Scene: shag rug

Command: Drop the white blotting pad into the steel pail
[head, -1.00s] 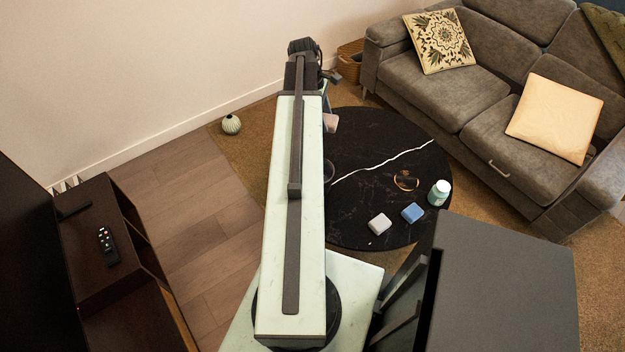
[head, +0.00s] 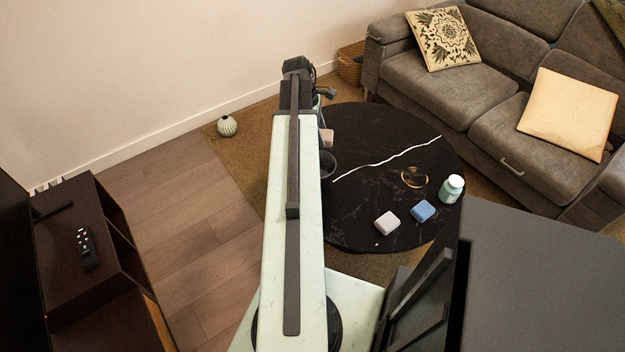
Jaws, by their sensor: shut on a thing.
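A small white block (head: 387,222), which looks like the white blotting pad, lies on the round black table at its near side. A dark round open container (head: 329,164), likely the steel pail, stands at the table's left side, partly hidden by my arm. My gripper (head: 323,130) is mostly hidden behind my arm. It is shut on a pale pinkish block (head: 327,138), held above the table just beyond the container in the picture. The block's lower extent and the fingertips are not clear.
On the black marble table (head: 370,190) are a blue block (head: 422,211), a teal jar with a white lid (head: 452,188) and a gold ring-like item (head: 414,177). A grey sofa (head: 440,85) stands behind. A dark cabinet (head: 85,275) is at left. A ribbed vase (head: 227,125) stands near the wall.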

